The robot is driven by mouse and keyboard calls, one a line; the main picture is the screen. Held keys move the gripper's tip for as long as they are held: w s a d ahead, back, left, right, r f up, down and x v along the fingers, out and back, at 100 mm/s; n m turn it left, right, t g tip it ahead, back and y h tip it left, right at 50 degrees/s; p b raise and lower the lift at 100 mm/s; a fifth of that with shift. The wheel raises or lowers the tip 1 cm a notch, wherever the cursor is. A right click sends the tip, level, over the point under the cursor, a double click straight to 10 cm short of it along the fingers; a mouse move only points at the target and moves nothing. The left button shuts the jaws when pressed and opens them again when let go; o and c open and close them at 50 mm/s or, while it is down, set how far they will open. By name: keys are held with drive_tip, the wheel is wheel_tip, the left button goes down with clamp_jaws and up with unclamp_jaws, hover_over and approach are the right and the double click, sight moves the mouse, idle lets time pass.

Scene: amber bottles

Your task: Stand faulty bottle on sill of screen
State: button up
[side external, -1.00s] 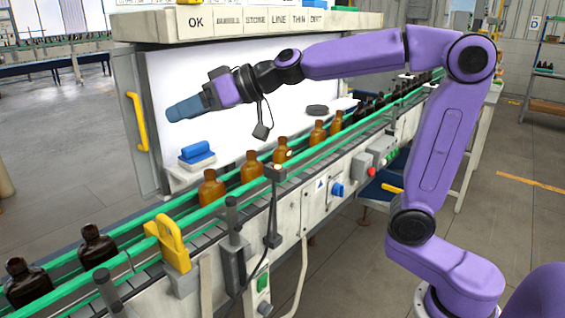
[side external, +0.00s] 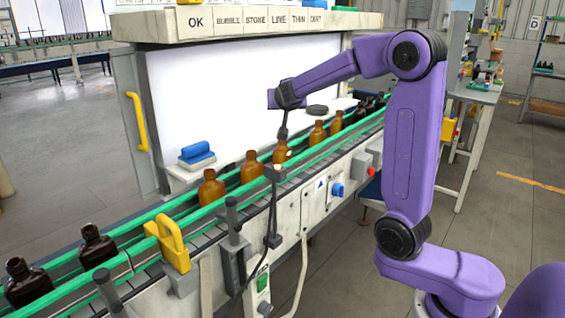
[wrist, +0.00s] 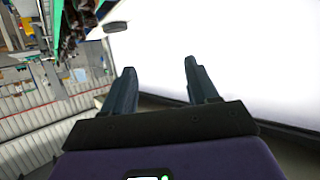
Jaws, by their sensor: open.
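Amber bottles stand upright in a row on the conveyor between green rails. One amber bottle (side external: 281,153) near the middle shows a pale patch on its side; I cannot tell whether this is the fault. The bright white screen (side external: 215,105) stands behind the conveyor and also fills much of the wrist view (wrist: 240,45). Its sill (side external: 178,174) runs along the bottom edge. My gripper (wrist: 160,78) is open and empty in the wrist view, with the screen beyond its fingers.
A blue-topped block (side external: 196,152) sits at the sill's left end, and a dark disc (side external: 317,110) lies towards its right. A labelled shelf (side external: 240,28) overhangs the screen. Green rails (side external: 225,200), a yellow bracket (side external: 172,243) and dark posts line the conveyor's near side.

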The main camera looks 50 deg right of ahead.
hover_over(283, 148)
drive_tip(key=shift+w+d+f, duration=0.1)
drive_tip(key=shift+f, duration=1.9)
drive_tip(key=shift+w+d+f, duration=0.1)
drive_tip(key=shift+f, duration=1.9)
wheel_tip(283, 148, down, 4)
drive_tip(key=shift+r, duration=0.25)
drive_tip(key=shift+w+d+f, duration=0.15)
drive_tip(key=shift+w+d, duration=0.3)
drive_tip(key=shift+d, duration=0.05)
drive_tip(key=shift+w+d+f, duration=0.2)
drive_tip(key=shift+w+d, duration=0.25)
drive_tip(key=shift+w, duration=0.05)
clamp_jaws()
